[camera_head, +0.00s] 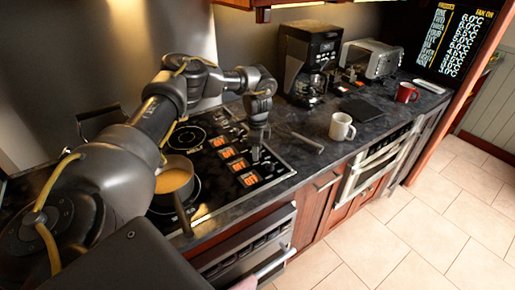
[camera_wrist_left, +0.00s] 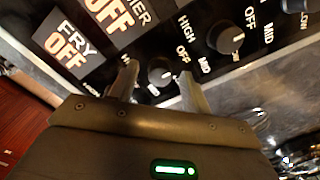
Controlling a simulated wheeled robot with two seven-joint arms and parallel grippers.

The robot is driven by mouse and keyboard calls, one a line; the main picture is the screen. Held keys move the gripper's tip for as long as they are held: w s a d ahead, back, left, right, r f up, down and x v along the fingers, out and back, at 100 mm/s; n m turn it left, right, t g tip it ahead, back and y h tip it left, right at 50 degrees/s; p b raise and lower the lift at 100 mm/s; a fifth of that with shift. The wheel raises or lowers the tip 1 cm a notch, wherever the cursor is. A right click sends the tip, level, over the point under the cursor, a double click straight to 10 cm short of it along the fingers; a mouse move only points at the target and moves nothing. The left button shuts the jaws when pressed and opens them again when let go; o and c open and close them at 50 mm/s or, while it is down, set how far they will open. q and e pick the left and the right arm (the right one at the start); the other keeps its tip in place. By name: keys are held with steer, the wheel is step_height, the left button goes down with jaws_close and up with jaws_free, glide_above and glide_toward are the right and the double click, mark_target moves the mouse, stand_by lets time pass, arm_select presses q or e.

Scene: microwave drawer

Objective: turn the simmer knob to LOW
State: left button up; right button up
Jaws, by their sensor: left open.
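The stove's control panel carries lit orange OFF displays (camera_head: 238,165) and a row of black knobs. In the left wrist view, one display reads FRY OFF (camera_wrist_left: 66,50) and a partly cut-off one ending in MER reads OFF (camera_wrist_left: 118,14). My left gripper (camera_head: 257,153) reaches down over the panel; in its wrist view its two fingers (camera_wrist_left: 159,77) are apart. A black knob (camera_wrist_left: 160,71) shows between the fingertips; I cannot tell whether they touch it. Another knob (camera_wrist_left: 228,37) with a white mark sits to the upper right, beside HIGH, OFF and MID labels. Which knob is simmer is unclear.
A pan (camera_head: 174,178) of orange-brown liquid sits on the cooktop, its handle toward the front edge. A white mug (camera_head: 341,127), a red mug (camera_head: 406,93), a coffee maker (camera_head: 308,62) and a toaster (camera_head: 371,60) stand along the counter.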

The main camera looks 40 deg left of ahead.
arm_select(q)
steer(key=c, duration=1)
steer(key=shift+r+m+p, duration=0.1)
steer(key=shift+m+p, duration=0.55)
steer(key=shift+m, duration=0.55)
steer(key=m+p, duration=0.1)
steer(key=m, duration=0.6)
steer(key=shift+m, duration=2.2)
